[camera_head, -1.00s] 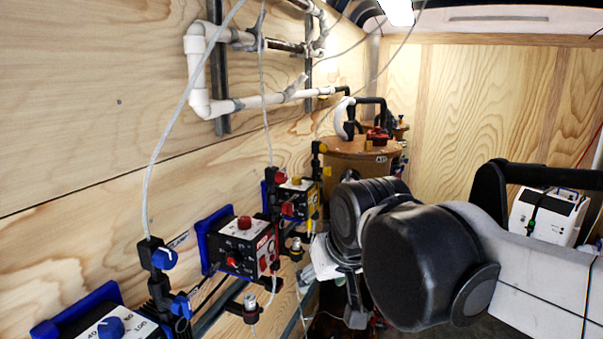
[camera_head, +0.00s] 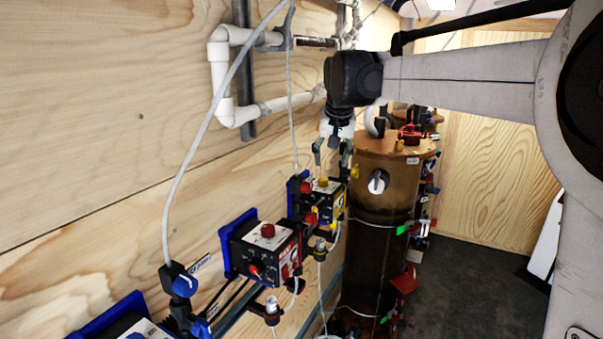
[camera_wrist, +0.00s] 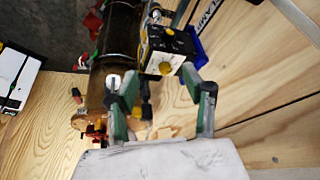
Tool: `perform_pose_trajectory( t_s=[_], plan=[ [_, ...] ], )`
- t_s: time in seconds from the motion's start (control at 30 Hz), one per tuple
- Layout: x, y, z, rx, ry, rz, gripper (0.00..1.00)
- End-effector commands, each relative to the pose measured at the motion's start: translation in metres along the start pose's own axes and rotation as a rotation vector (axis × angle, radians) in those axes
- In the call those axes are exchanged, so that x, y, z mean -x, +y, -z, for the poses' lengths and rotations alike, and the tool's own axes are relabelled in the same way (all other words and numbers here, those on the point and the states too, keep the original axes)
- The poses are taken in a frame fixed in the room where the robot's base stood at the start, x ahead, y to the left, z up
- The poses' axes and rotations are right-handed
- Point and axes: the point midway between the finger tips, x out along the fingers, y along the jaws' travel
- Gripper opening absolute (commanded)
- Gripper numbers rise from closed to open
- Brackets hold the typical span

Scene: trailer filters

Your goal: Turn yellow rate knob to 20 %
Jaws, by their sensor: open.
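The yellow-and-black pump box (camera_head: 330,203) is on the wooden wall, beyond the red one, with a yellow knob (camera_head: 323,182) on its top. My gripper (camera_head: 331,158) points down above this box, its two fingers apart and empty. In the wrist view the yellow knob (camera_wrist: 165,68) shows on the edge of the dark box (camera_wrist: 168,42), between and slightly beyond the fingertips of my gripper (camera_wrist: 166,84). The fingers look apart from the knob. The knob's scale marks are too small to read.
The red-and-black pump box (camera_head: 265,250) is nearer on the same wall, with a blue valve knob (camera_head: 184,286) before it. A brown cylinder (camera_head: 375,220) stands just right of the yellow box. White pipes (camera_head: 222,90) and thin tubes run close by. Dark floor (camera_head: 480,280) is open at right.

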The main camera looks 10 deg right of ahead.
Motion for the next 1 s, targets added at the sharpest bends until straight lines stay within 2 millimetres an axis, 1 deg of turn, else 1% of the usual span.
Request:
perform_pose_trajectory(
  t_s=[0.03,0.1,0.2,0.33,0.5,0.67,0.77,1.0],
  plan=[
    [-0.004,-0.004,0.018,-0.006,-0.007,-0.002,0.45],
    [-0.012,-0.007,0.037,-0.015,-0.017,-0.006,0.45],
    [-0.025,-0.012,0.059,-0.026,-0.028,-0.010,0.45],
    [-0.037,-0.016,0.078,-0.037,-0.041,-0.015,0.45],
    [-0.046,-0.018,0.088,-0.043,-0.047,-0.018,0.45],
    [-0.058,-0.018,0.088,-0.044,-0.047,-0.018,0.45],
    [-0.072,-0.018,0.087,-0.044,-0.047,-0.018,0.45],
    [-0.116,-0.017,0.085,-0.044,-0.047,-0.018,0.45]
  ],
)
